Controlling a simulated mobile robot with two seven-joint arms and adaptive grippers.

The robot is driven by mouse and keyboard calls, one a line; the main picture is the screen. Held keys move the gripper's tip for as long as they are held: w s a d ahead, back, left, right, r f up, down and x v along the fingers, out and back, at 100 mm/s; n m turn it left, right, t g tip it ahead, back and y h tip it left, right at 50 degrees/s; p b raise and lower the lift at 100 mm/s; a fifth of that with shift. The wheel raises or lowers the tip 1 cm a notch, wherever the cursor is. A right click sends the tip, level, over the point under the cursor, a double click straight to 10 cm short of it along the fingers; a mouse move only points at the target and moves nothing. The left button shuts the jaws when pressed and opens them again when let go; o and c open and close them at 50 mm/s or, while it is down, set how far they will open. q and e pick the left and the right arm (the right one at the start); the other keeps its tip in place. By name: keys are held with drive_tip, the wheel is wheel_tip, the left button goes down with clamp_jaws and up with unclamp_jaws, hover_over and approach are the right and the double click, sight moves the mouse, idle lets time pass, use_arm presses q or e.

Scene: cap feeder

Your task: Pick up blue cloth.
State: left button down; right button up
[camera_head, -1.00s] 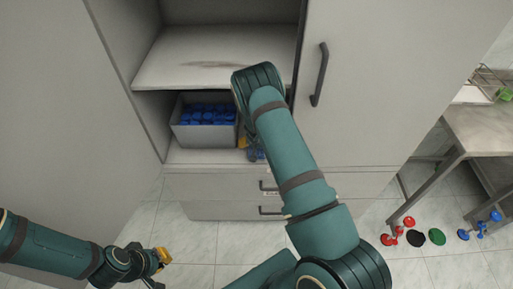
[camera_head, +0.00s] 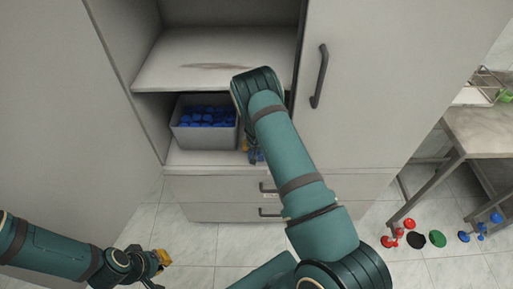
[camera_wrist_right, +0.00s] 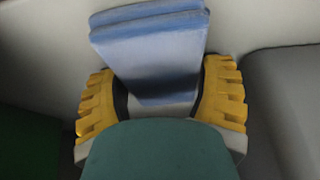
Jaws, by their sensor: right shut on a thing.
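The blue cloth (camera_wrist_right: 150,50), folded in a flat stack, stands between the two yellow fingers of my right gripper (camera_wrist_right: 157,95) in the right wrist view. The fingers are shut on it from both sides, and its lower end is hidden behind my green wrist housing. In the head view my right gripper (camera_head: 248,147) is inside the cabinet, mostly hidden by my forearm. A small blue patch shows below it, too small to make out. My left gripper (camera_head: 162,259) hangs at the lower left over the floor, away from the cabinet; its finger opening is unclear.
A grey bin (camera_head: 204,139) of blue caps stands on the cabinet's lower shelf, just left of my right gripper. An upper shelf (camera_head: 215,62) is above. A closed door (camera_head: 375,90) is at right. Several coloured pieces lie on the floor by a table (camera_head: 482,128).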

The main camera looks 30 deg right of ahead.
drive_tip(key=r, duration=0.2)
drive_tip(key=r+p, duration=0.1)
drive_tip(key=r, duration=0.1)
drive_tip(key=r+p, duration=0.1)
drive_tip(key=r, duration=0.2)
drive_tip(key=shift+s+a+r, duration=0.1)
drive_tip(key=shift+s+a, duration=0.05)
drive_tip(key=shift+s, duration=0.1)
drive_tip(key=s+a, duration=0.1)
drive_tip(key=s, duration=0.1)
drive_tip(key=s+a+b, duration=0.1)
drive_tip(key=s, duration=0.1)
drive_tip(key=s+a, duration=0.1)
drive_tip(key=s, duration=0.1)
drive_tip(key=shift+s+a+f+b, duration=0.25)
drive_tip(key=shift+a+f+b, duration=0.05)
drive_tip(key=shift+a+b, duration=0.1)
drive_tip(key=s+a, duration=0.6)
drive_tip(key=s, duration=0.4)
drive_tip(key=shift+a+r, duration=0.15)
drive_tip(key=shift+a, duration=0.05)
drive_tip(key=o, duration=0.3)
drive_tip(key=c, duration=0.3)
drive_tip(key=shift+w, duration=0.1)
